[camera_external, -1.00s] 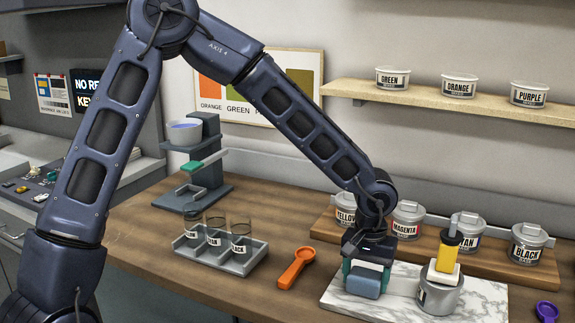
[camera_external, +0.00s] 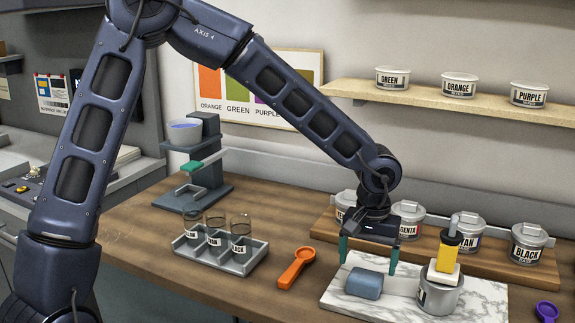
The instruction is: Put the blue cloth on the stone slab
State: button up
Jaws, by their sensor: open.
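The blue cloth (camera_external: 364,283) is a small folded block. It lies on the white marbled stone slab (camera_external: 470,303) near the slab's left side. My gripper (camera_external: 368,262) is open, with its two teal fingers spread apart, just above and behind the cloth. No contact between the fingers and the cloth shows.
A grey pot (camera_external: 440,297) with a yellow-handled tool (camera_external: 447,251) stands on the slab right of the cloth. An orange scoop (camera_external: 297,268) lies left of the slab. Labelled tins (camera_external: 528,243) stand on a wooden board behind. A rack (camera_external: 222,253) holds glass jars at left.

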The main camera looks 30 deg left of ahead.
aim_at(366, 276)
notch_tip(366, 276, up, 6)
jog(key=s+a+r+t+y, duration=0.1)
jog(key=s+a+r, duration=0.25)
jog(key=a, duration=0.45)
jog(key=s+a+r+t, duration=0.1)
jog(key=s+a+r, duration=0.1)
jog(key=a+r, duration=0.4)
jog(key=s+a+r+y, duration=0.1)
jog(key=s+a+r, duration=0.2)
jog(key=a, duration=0.6)
jog(key=s+a+r+t+h, duration=0.2)
jog(key=s+a, duration=1.3)
jog(key=s, duration=0.1)
jog(key=shift+s+r+t, duration=0.2)
jog(key=shift+s+t, duration=0.1)
jog(key=shift+a, duration=0.1)
